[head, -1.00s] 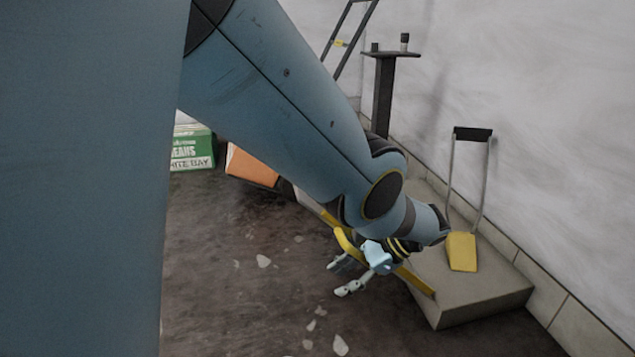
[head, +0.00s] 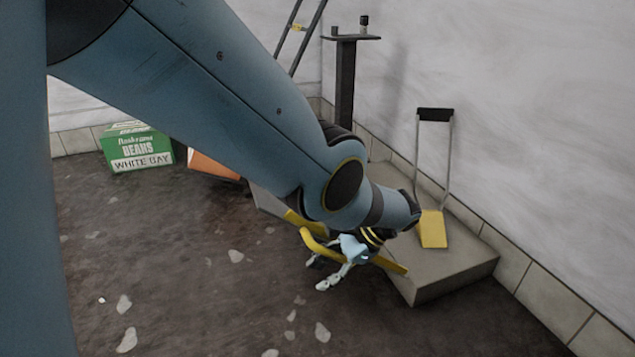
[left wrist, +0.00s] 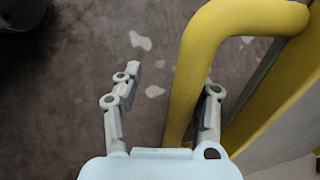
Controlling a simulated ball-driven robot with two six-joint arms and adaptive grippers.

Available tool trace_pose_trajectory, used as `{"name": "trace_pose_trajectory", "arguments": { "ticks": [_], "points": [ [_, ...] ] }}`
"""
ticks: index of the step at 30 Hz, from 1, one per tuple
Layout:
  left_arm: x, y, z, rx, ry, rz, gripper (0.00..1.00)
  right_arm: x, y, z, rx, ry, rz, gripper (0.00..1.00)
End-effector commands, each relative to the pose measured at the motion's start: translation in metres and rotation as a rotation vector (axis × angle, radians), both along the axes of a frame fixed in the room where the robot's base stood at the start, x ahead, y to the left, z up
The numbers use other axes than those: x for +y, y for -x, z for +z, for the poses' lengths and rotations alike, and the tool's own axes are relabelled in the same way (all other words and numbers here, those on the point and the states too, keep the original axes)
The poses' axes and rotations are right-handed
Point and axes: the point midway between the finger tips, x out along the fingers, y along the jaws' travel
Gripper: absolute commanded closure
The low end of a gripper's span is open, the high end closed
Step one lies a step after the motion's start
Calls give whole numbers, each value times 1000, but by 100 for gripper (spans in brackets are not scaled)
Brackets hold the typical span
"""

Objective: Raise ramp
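A yellow bar handle (head: 318,246) runs along the edge of a low grey platform (head: 455,268), next to a grey panel (head: 268,200) that looks like part of the ramp. My arm hides much of the panel and where it joins. My left gripper (head: 317,274) is down at the bar, fingers spread. In the left wrist view, the thick yellow bar (left wrist: 188,75) passes between the open fingers of the left gripper (left wrist: 172,85), close beside the right-hand finger; I cannot tell if they touch. My right gripper is not in view.
A dark post (head: 345,85) stands behind the platform. The floor in front is open, with pale patches.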

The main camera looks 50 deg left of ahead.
Motion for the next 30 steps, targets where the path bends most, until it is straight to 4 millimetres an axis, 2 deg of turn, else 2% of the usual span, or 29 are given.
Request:
{"name": "trace_pose_trajectory", "arguments": {
  "ticks": [30],
  "points": [
    [-34, -52, 48, -1, -2, -1, 60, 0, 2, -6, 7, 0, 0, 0]
  ]
}}
